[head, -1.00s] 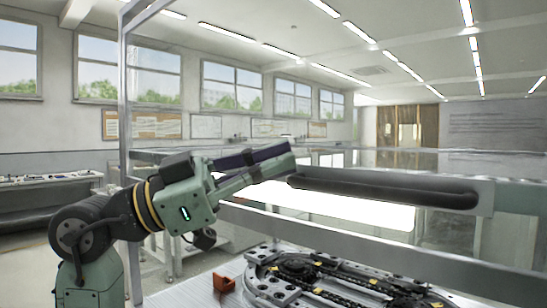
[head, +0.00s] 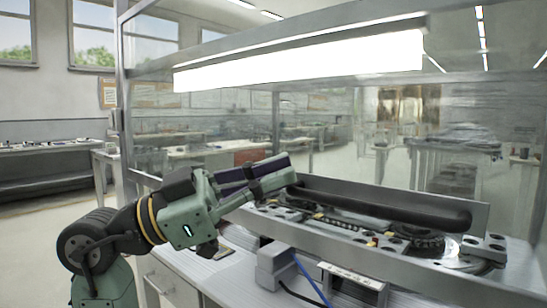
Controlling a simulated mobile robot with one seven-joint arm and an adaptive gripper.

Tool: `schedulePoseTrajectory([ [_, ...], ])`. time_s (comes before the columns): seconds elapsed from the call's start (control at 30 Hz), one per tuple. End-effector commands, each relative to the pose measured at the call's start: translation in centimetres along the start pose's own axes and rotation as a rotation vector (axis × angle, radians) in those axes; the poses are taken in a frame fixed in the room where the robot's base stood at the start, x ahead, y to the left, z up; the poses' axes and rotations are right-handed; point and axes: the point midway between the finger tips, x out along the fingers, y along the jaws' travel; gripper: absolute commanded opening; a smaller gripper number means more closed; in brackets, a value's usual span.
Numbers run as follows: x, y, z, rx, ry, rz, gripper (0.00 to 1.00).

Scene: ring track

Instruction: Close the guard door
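The guard door shows as a clear panel in a metal frame, with its pale rail (head: 482,212) running across the right half of the picture. A long black handle (head: 385,204) is fixed along this rail. My gripper (head: 284,174), green with dark purple finger faces, points right at the left end of the handle. Its fingertips overlap that end in the picture; I cannot tell whether they touch or grip it.
Behind the rail lies the ring track (head: 425,240) on the worktop. A grey block (head: 274,266), a white module (head: 352,277) and blue and black cables stand in front. A bright light panel (head: 300,62) hangs above.

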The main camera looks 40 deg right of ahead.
Motion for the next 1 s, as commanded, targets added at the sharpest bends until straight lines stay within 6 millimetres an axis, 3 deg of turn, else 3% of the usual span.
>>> schedulePoseTrajectory([
  [0.03,-1.0,1.1,3.2,-0.003,-0.003,0.002,0.00],
  [0.1,-1.8,1.8,5.4,-0.003,-0.002,0.001,0.00],
  [0.4,-4.5,4.4,13.0,-0.003,-0.003,0.001,0.00],
  [0.7,-5.7,5.7,16.6,-0.001,-0.002,0.002,0.00],
  [1.0,-5.9,5.9,17.3,-0.002,-0.006,0.003,0.00],
])
